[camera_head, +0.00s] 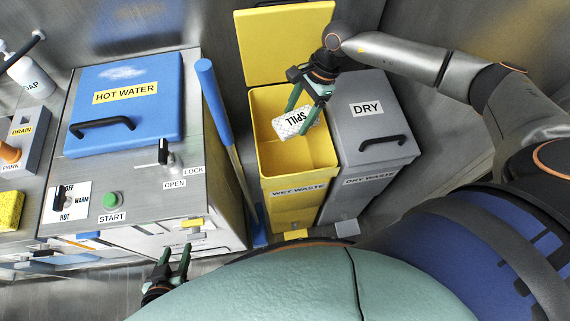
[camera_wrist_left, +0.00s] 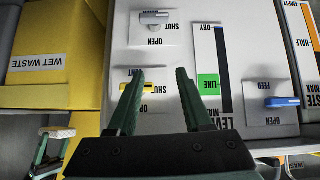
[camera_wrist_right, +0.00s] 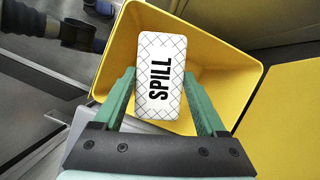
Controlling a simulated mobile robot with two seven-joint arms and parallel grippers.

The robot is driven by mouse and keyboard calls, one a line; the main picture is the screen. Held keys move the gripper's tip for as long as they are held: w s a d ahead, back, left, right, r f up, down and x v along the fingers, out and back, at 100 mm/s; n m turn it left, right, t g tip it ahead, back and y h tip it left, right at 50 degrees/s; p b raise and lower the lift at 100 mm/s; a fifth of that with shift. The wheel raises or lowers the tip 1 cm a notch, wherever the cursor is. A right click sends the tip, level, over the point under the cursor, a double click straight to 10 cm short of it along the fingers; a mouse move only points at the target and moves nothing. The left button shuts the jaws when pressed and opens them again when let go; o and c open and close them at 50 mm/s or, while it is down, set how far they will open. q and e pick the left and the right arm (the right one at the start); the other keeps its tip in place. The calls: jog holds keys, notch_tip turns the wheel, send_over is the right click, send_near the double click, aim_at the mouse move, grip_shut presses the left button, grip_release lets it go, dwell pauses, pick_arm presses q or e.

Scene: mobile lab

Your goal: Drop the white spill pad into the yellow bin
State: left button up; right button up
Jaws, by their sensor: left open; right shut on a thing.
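The white spill pad (camera_head: 297,121), marked SPILL, is held by my right gripper (camera_head: 308,100) over the open mouth of the yellow bin (camera_head: 290,188), labelled WET WASTE. The bin's yellow lid (camera_head: 286,42) stands raised at the back. In the right wrist view the pad (camera_wrist_right: 160,75) sits between the two green fingers (camera_wrist_right: 161,95), with the bin's inner walls (camera_wrist_right: 225,85) around and below it. My left gripper (camera_head: 176,264) is open and empty, low in front of the cabinet; in the left wrist view its fingers (camera_wrist_left: 156,90) are apart.
A grey DRY bin (camera_head: 370,125) with a closed lid stands right beside the yellow bin. A blue-handled pole (camera_head: 213,100) leans between the yellow bin and the HOT WATER cabinet (camera_head: 125,100). A yellow sponge (camera_head: 10,210) and soap bottle (camera_head: 32,78) are at left.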

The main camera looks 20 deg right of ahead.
aim_at(300, 107)
jog(key=w+m, duration=0.1)
jog(key=d+m+t, duration=0.1)
jog(key=w+m, duration=0.1)
jog(key=m, duration=0.1)
jog(key=shift+w+d+f+t+b, duration=0.2)
jog(key=shift+w+f+t+b, duration=0.1)
jog(key=shift+w, duration=0.05)
jog(key=shift+f+b, duration=0.4)
jog(key=shift+f, duration=0.15)
notch_tip(300, 107, down, 4)
jog(key=b, duration=0.2)
jog(key=shift+b, duration=0.3)
jog(key=shift+f, duration=0.35)
jog(key=o, duration=1)
pick_arm(q)
jog(key=f, duration=0.1)
jog(key=d+f, duration=0.1)
jog(key=w+f, duration=0.1)
jog(key=shift+d+f, duration=0.2)
jog(key=shift+d, duration=0.1)
pick_arm(e)
jog(key=shift+o, duration=0.7)
jog(key=shift+r, duration=0.1)
